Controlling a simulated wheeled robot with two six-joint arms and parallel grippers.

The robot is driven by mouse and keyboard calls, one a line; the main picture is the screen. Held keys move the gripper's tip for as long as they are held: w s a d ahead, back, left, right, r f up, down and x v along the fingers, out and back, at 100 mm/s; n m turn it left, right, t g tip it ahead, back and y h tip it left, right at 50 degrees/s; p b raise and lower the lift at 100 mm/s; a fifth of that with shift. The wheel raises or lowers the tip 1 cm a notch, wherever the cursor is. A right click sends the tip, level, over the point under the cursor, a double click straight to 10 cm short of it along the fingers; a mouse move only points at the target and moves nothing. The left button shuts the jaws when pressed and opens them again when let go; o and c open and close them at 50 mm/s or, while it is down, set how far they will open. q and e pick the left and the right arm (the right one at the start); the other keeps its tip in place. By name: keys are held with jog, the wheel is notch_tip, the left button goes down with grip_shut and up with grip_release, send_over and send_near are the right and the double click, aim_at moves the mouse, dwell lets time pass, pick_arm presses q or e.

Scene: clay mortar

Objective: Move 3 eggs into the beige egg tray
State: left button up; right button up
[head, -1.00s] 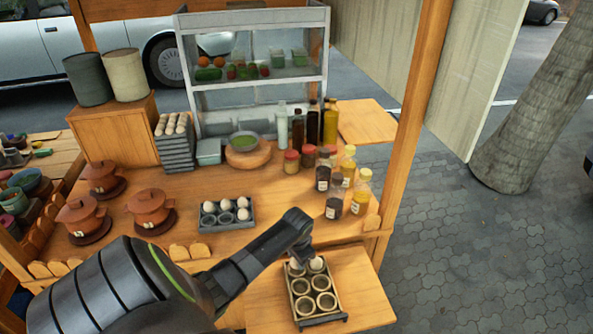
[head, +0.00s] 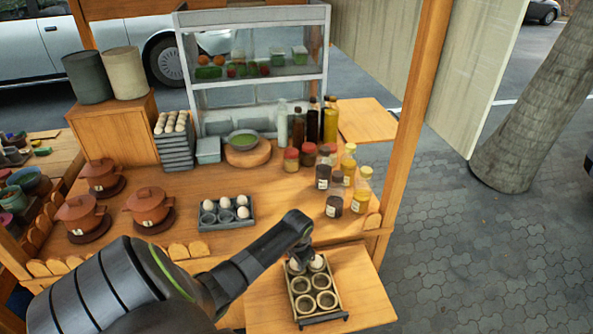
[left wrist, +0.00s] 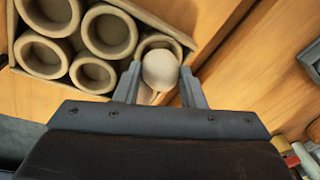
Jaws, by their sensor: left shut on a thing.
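The beige egg tray (head: 320,318), with round cups in a dark frame, lies on the low wooden shelf at the front right. One white egg (head: 317,262) sits in its far right cup; the nearer cups look empty. My left gripper (head: 297,267) is over the far left cup, pointing down. In the left wrist view its fingers (left wrist: 160,88) are shut on an egg (left wrist: 160,70), which is at a corner cup of the tray (left wrist: 150,14). The grey egg tray (head: 226,226) on the counter holds a few white eggs (head: 242,212). My right gripper is out of view.
Bottles and jars (head: 334,205) stand at the counter's right edge, behind the shelf (head: 365,290). Lidded clay pots (head: 150,206) stand at the left. A stack of grey trays with eggs (head: 175,145) is further back. The shelf right of the beige tray is clear.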

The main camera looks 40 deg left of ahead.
pick_arm(q)
jog(key=shift+f+b, duration=0.55)
jog(key=shift+f, duration=0.4)
dwell(0.5)
jog(key=o, duration=0.7)
jog(key=r, duration=0.5)
jog(key=s+d+r+b, duration=0.1)
jog(key=r, duration=0.5)
jog(key=s+d+r, duration=0.1)
jog(key=r, duration=0.5)
jog(key=shift+d+r, duration=0.15)
